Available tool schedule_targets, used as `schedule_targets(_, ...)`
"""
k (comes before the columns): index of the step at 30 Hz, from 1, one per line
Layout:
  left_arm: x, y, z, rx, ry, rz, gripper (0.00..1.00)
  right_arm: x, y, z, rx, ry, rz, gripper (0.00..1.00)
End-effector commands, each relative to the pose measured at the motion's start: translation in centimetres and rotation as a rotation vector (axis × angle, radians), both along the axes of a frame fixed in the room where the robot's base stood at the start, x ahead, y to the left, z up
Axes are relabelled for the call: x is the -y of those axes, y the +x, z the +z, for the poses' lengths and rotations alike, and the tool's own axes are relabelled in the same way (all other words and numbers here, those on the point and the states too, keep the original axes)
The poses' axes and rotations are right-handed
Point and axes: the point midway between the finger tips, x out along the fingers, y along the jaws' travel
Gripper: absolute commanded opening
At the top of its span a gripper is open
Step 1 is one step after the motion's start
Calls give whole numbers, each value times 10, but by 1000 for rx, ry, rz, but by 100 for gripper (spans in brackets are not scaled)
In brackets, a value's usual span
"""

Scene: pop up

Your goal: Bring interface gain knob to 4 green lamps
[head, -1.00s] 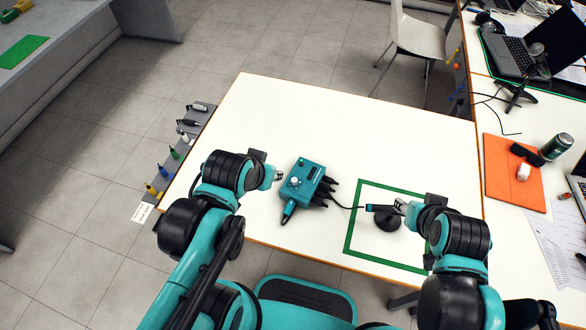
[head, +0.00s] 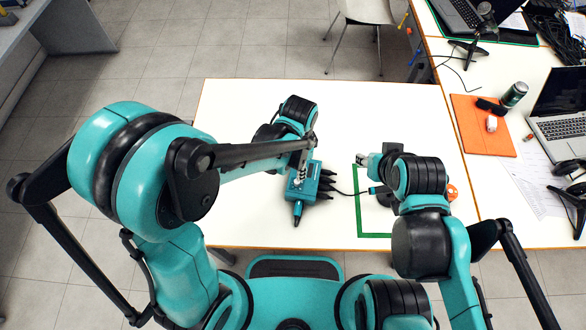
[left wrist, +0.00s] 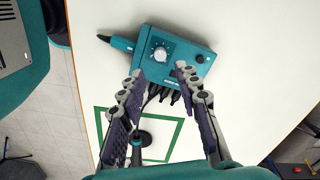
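The teal interface box (head: 312,183) sits on the white table, partly hidden behind my left arm in the head view. In the left wrist view the interface (left wrist: 178,72) shows its pale gain knob (left wrist: 160,53) on a white dial and a black round part near its other end. No lit green lamps can be made out. My left gripper (left wrist: 160,72) is open, its two fingers apart over the near edge of the box, with the knob just beyond the gap. My right gripper (head: 364,159) is near the green frame; its fingers are too small to read.
A black stand with a microphone (left wrist: 143,138) stands inside the green frame (left wrist: 175,142), beside the interface. Black plugs and a cable leave the box on that side. An orange mat (head: 480,135) lies on the side table. The table's far part is clear.

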Motion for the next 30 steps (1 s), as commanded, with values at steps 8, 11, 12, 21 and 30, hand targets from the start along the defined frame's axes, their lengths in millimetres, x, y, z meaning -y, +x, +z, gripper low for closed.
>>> schedule_targets(8,0,0,-42,1,-1,3,33,0,0,-34,0,0,0,40)
schedule_targets(11,-1,0,-57,1,-1,4,33,0,0,-46,0,0,0,40)
schedule_targets(12,-1,1,-63,1,-1,4,33,0,0,-50,0,0,0,40)
schedule_targets(21,-1,0,-83,3,-1,5,4,0,0,-63,0,0,0,40)
schedule_targets(30,-1,0,-83,1,-1,-198,5,0,0,-63,0,0,0,40)
